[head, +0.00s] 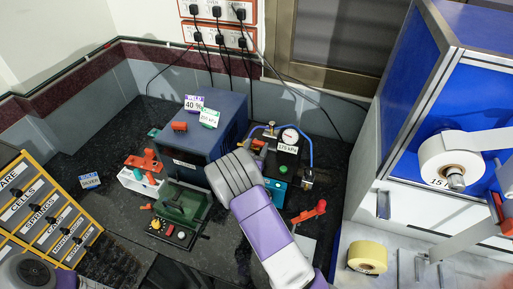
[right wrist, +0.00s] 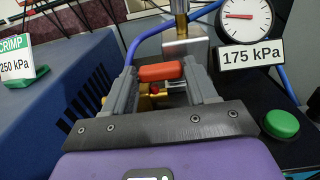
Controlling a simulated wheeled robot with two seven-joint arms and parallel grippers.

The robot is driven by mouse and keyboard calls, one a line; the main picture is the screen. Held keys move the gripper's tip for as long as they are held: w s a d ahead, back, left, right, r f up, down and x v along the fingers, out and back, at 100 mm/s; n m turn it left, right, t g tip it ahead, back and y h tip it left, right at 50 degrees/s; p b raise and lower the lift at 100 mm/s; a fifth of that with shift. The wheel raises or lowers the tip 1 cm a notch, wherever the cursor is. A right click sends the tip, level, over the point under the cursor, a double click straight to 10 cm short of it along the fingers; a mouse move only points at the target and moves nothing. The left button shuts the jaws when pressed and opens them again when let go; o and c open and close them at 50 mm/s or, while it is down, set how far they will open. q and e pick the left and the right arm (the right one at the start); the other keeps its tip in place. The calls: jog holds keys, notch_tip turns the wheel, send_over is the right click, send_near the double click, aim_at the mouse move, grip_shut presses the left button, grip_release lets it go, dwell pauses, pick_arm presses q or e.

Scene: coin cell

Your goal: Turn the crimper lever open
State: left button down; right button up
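The crimper appears to be the dark unit with a round pressure gauge (head: 290,136), a 175 kPa label (head: 287,149) and a green button (head: 283,169). A short orange-red handle (right wrist: 160,72), apparently its lever, lies crosswise in the right wrist view, with brass parts behind and below it. My right gripper (right wrist: 160,82) has its two grey fingers apart, one at each side of this handle; I cannot tell whether they touch it. In the head view the purple and grey right hand (head: 235,175) hides part of the unit's left side.
A blue box (head: 215,125) with a CRIMP 250 kPa sign (right wrist: 15,62) stands close on the left. A blue hose (right wrist: 150,35) arches near the fingers. A red-handled part (head: 311,212), a yellow roll (head: 367,257) and a blue-white cabinet (head: 400,85) are to the right.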

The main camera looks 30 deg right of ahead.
jog(key=o, duration=0.3)
jog(key=shift+o, duration=0.2)
jog(key=v, duration=0.7)
jog(key=shift+s+a, duration=0.2)
